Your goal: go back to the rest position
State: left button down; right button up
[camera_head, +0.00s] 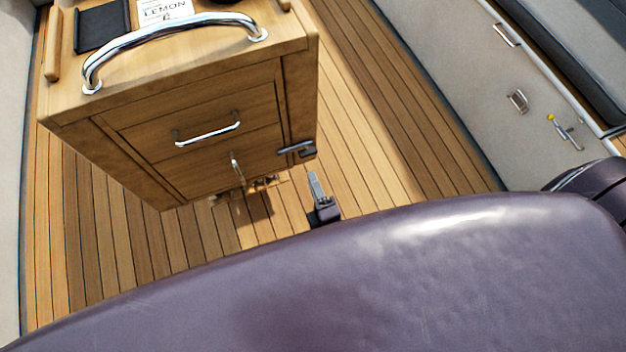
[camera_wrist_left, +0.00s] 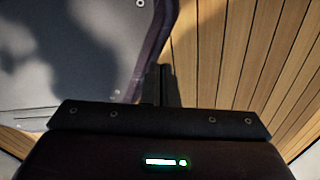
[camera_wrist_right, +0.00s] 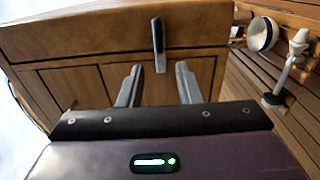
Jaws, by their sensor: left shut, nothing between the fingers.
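My right gripper (camera_head: 316,185) shows in the head view below the wooden cabinet's lower right corner. In the right wrist view its two grey fingers (camera_wrist_right: 157,85) are spread apart with nothing between them, and they face the cabinet front. My left gripper (camera_wrist_left: 160,82) is dark and in shadow in the left wrist view. Its fingers are together and hold nothing. It is over a dark grey surface and the planked floor. The left gripper does not show in the head view.
The wooden cabinet (camera_head: 215,110) has a chrome rail (camera_head: 170,40) on top and drawer handles (camera_head: 208,134) in front. A white bench side (camera_head: 450,75) with latches runs along the right. Planked floor (camera_head: 370,130) between them is clear. A white and blue round object (camera_wrist_right: 262,34) shows in the right wrist view.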

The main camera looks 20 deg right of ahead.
dwell(0.3)
jog(key=s+d+f+m+g+p, duration=0.2)
jog(key=s+d+f+m+g, duration=0.15)
jog(key=f, duration=0.45)
jog(key=s+d+f+m+g+p, duration=0.1)
jog(key=s+d+f+m+g, duration=0.25)
jog(key=f, duration=0.55)
jog(key=s+d+f+m+g+p, duration=0.1)
jog(key=s+f+m+g, duration=0.3)
jog(key=s, duration=0.6)
jog(key=s+d+f+m+g+p, duration=0.1)
jog(key=s+d+f+m+g, duration=0.2)
jog(key=s, duration=0.7)
notch_tip(320, 180, down, 3)
jog(key=m+g, duration=0.2)
jog(key=g, duration=0.1)
jog(key=shift+h, duration=0.3)
